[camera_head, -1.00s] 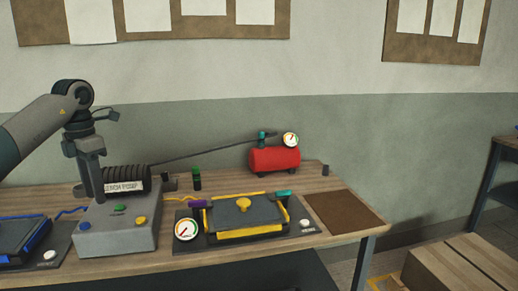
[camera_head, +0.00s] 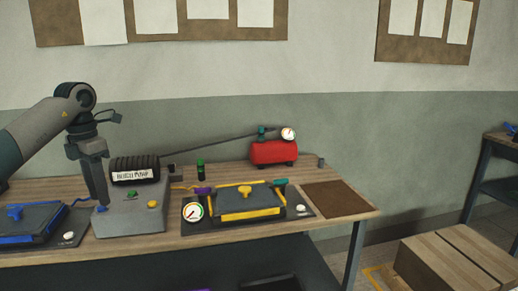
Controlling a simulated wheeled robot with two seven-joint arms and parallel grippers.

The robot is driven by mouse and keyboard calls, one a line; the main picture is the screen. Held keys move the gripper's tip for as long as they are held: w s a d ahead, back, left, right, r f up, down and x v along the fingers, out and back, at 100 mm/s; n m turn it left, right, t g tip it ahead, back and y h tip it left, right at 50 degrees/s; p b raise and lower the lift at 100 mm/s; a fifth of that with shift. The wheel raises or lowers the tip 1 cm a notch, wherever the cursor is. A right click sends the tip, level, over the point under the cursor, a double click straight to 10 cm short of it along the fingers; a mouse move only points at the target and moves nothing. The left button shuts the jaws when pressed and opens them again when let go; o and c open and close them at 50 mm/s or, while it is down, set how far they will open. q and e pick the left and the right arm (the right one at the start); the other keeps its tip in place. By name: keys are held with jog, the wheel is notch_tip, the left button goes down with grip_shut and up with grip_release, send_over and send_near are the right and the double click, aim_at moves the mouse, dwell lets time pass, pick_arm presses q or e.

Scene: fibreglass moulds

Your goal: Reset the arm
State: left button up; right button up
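My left arm comes in from the left, and its gripper (camera_head: 98,203) points down over the left side of the grey pump box (camera_head: 135,215). Its fingers look shut with nothing between them. The tips are close by the blue button (camera_head: 101,209) in the picture; I cannot tell whether they touch it. The box also has a green button (camera_head: 131,195), a yellow button (camera_head: 152,204) and a black ribbed pump (camera_head: 134,164) with a white label behind. My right gripper is out of view.
The wooden bench (camera_head: 350,218) carries a blue-handled mould (camera_head: 35,222), a yellow-handled mould (camera_head: 247,201), a gauge (camera_head: 193,212), a red tank (camera_head: 274,152) and a bare brown mat (camera_head: 337,198). Wooden boxes (camera_head: 455,262) stand on the floor at right.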

pick_arm(q)
jog(key=w+d+f+n+t+h, duration=0.1)
jog(key=d+f+n+t+h, duration=0.2)
jog(key=d+f+n+h, duration=0.9)
jog(key=w+d+f+m+t+h, duration=0.1)
jog(key=d+f+t+h, duration=0.3)
jog(key=d+f, duration=1.65)
jog(key=s+a+f+n+t+y, duration=0.2)
jog(key=s+f+n+y, duration=0.15)
jog(key=f+n, duration=0.45)
jog(key=s+a+f+n+t+y, duration=0.25)
jog(key=s+f+n, duration=0.3)
jog(key=f, duration=0.35)
jog(key=s+a+f+n+t+y, duration=0.1)
jog(key=s+f+n+t+y, duration=0.2)
jog(key=f+n, duration=0.5)
jog(key=s+a+f+n+g+y, duration=0.1)
jog(key=s+f+n+g+y, duration=0.1)
jog(key=s+f, duration=0.5)
jog(key=s+a+f+n+g+y, duration=0.2)
jog(key=s+f, duration=0.5)
jog(key=s, duration=0.7)
jog(key=s+a+f+n+g+y, duration=0.1)
jog(key=s+f+n+g, duration=0.2)
jog(key=s+f, duration=0.4)
jog(key=s+g, duration=0.1)
jog(key=s, duration=0.2)
jog(key=shift+s+a+f+n+y, duration=0.2)
jog(key=shift+s+f+n+y, duration=0.1)
jog(key=shift+f+n+y, duration=0.1)
